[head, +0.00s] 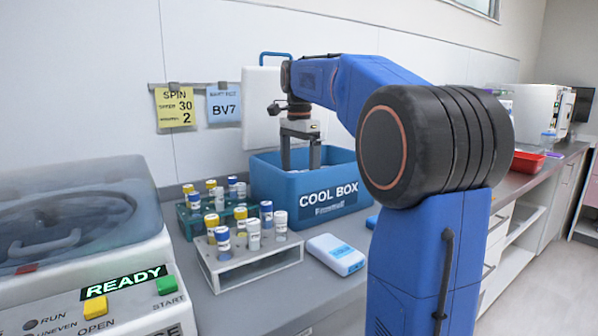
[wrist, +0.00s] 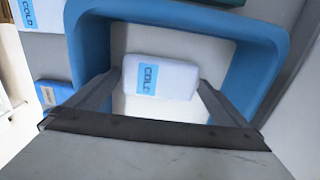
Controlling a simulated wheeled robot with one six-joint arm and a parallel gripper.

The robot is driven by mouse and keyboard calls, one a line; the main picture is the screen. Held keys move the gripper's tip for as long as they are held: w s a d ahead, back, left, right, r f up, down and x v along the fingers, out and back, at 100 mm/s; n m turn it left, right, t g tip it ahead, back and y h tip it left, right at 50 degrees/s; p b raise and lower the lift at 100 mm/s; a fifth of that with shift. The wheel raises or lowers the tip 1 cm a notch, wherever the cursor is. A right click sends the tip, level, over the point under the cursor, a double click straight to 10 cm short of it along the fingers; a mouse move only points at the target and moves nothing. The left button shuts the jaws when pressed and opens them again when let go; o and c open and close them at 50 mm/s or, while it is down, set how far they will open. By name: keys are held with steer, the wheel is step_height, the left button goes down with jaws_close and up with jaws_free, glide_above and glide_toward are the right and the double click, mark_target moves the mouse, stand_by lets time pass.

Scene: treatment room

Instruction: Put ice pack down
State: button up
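My gripper (head: 301,166) reaches down into the open blue cool box (head: 322,190), and its fingertips are partly hidden by the box's front wall. In the wrist view, a white ice pack (wrist: 178,78) with a blue COLD label lies between the two fingers (wrist: 161,80), which meet its two ends. The gripper looks shut on it. The pack is inside the rim of the cool box (wrist: 265,32), over its pale floor. I cannot tell whether it touches the floor.
A second white COLD pack (head: 336,254) lies on the bench in front of the box, near a small blue item (head: 371,222). Racks of capped tubes (head: 250,264) stand left of the box, beside a centrifuge (head: 80,240). A red tray (head: 528,161) is farther right.

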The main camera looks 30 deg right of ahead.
step_height(320, 180, up, 12)
steer(key=shift+r, duration=0.15)
stand_by(0.4)
steer(key=shift+d, duration=0.1)
stand_by(0.4)
